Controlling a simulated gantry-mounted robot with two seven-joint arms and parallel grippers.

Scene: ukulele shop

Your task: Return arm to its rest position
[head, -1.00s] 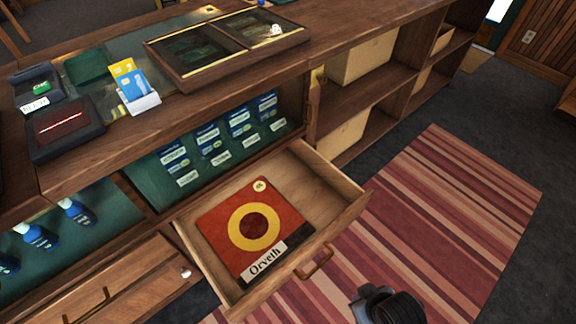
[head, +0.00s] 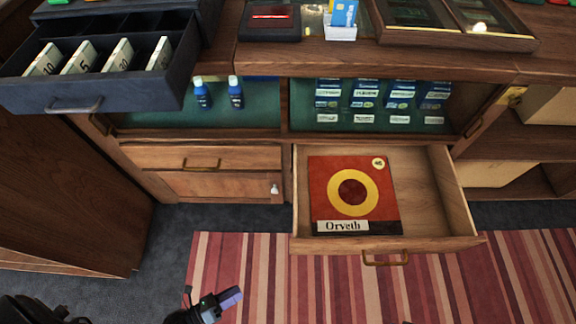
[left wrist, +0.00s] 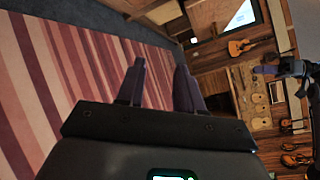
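My left gripper (head: 226,299) is at the bottom of the head view, in front of the counter and over the striped rug, apart from the furniture. In the left wrist view its two purple fingers (left wrist: 160,68) stand apart with nothing between them, so it is open and empty. In that view my right gripper (left wrist: 268,70) shows at the right edge, raised, with a purple finger; its opening is not clear. It does not show clearly in the head view.
A pulled-out wooden drawer (head: 437,190) holds a red sleeve (head: 324,175) labelled Orveth. An open cash drawer (head: 130,92) juts out at upper left. The striped rug (head: 300,275) is clear. Guitars (left wrist: 241,47) hang on a wall in the left wrist view.

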